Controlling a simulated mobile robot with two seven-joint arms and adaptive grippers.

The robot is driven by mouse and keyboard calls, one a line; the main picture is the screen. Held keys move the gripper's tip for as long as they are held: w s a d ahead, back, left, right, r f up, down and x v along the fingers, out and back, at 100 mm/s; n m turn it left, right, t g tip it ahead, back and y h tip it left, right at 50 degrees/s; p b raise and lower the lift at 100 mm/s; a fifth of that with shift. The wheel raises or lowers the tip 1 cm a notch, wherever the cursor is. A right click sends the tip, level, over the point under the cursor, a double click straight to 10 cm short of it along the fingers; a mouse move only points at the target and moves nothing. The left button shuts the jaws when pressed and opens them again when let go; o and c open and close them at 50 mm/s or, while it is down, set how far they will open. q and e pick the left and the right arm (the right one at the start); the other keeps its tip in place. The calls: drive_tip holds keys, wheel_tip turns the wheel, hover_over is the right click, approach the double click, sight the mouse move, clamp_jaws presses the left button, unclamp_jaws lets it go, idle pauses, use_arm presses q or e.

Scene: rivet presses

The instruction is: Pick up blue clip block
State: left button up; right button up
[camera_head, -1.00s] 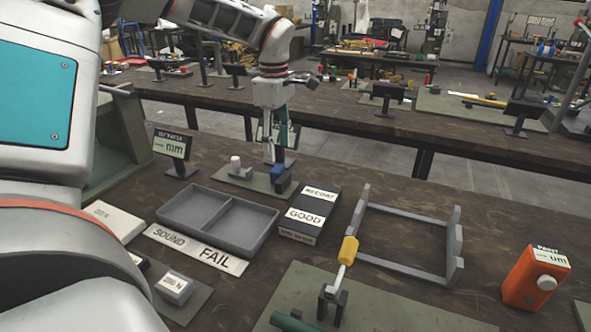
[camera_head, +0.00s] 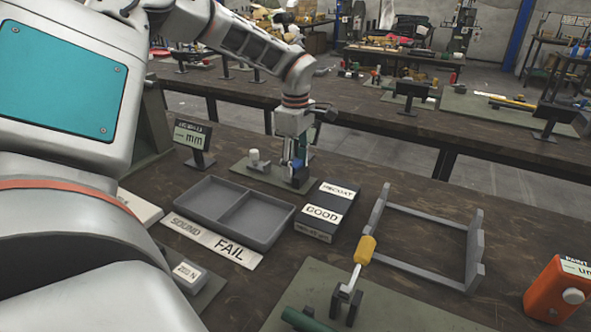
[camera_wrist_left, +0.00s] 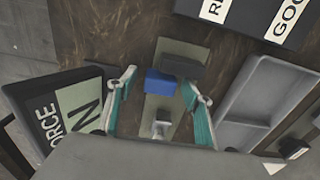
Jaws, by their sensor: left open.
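The blue clip block (camera_head: 298,166) sits on a dark holder on a small grey-green plate (camera_head: 262,176) at the middle of the bench. My left gripper (camera_head: 290,158) points down over it and partly hides it in the head view. In the left wrist view the blue clip block (camera_wrist_left: 160,82) lies between the two spread teal fingers of my left gripper (camera_wrist_left: 159,88), with space on both sides. The gripper is open and empty. I cannot tell how far the fingertips are above the block. My right gripper is not in view.
A grey two-compartment tray (camera_head: 207,224) and a dark GOOD box (camera_head: 325,213) stand close in front of the plate. A small display (camera_head: 194,140) stands to its left. A white post (camera_head: 255,157) rises from the plate. A grey frame (camera_head: 425,262) is on the right.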

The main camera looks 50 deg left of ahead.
use_arm(q)
drive_tip(key=c, duration=1.1)
